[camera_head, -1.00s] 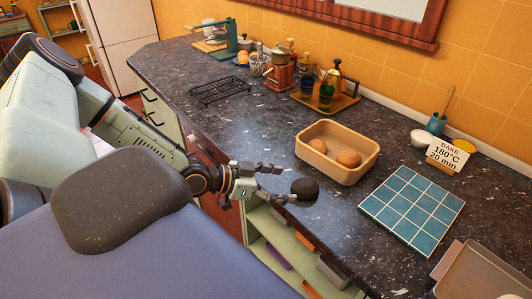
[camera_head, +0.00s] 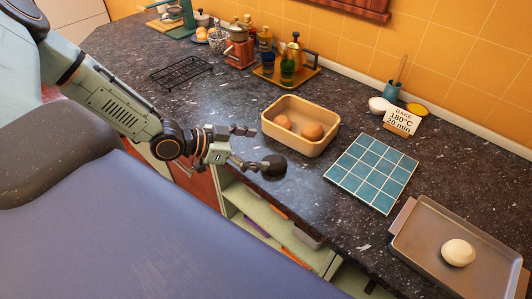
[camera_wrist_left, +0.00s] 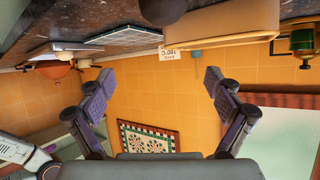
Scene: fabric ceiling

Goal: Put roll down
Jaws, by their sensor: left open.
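My left gripper (camera_head: 250,148) is open at the counter's front edge; in the left wrist view its jaws (camera_wrist_left: 160,80) are spread with nothing between them. A dark round thing (camera_head: 273,166), perhaps a dark roll, shows just past the lower finger. It also shows outside the jaws in the wrist view (camera_wrist_left: 162,10); I cannot tell if a finger touches it. Two brown rolls (camera_head: 312,131) lie in a tan box (camera_head: 300,146). A pale roll (camera_head: 458,252) lies on a grey baking tray (camera_head: 420,258) at the right. My right gripper is out of view.
A blue tiled board (camera_head: 371,173) lies between the box and the tray. A card (camera_head: 402,120) reading "BAKE 180°C 20 min" stands behind it. A black wire rack (camera_head: 181,72) and a wooden tray with bottles (camera_head: 285,75) are farther back. Open shelves (camera_head: 240,202) sit below the counter.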

